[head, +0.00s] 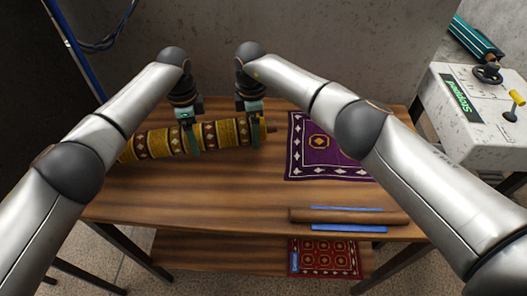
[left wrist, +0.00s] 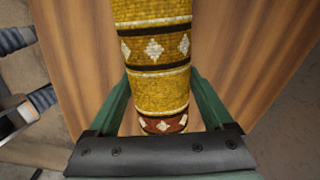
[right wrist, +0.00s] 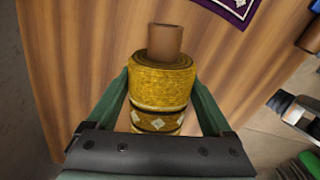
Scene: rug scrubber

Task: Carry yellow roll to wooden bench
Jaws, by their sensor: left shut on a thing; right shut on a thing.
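The yellow roll (head: 157,144), a patterned rug rolled on a brown core, lies lengthwise over the back left of the wooden bench (head: 200,198). I cannot tell whether it touches the bench top. My left gripper (head: 191,138) is shut on the roll around its middle. My right gripper (head: 254,130) is shut on it near its right end. The roll also shows between the fingers in the left wrist view (left wrist: 155,90) and in the right wrist view (right wrist: 160,85), where the core (right wrist: 165,42) sticks out of its end.
A purple rug (head: 325,150) lies flat on the bench to the right of the roll. A brown bar (head: 350,216) with blue strips lies at the front edge. A red rug (head: 325,260) is on the lower shelf. A grey machine (head: 480,115) stands at the right. The bench's front middle is clear.

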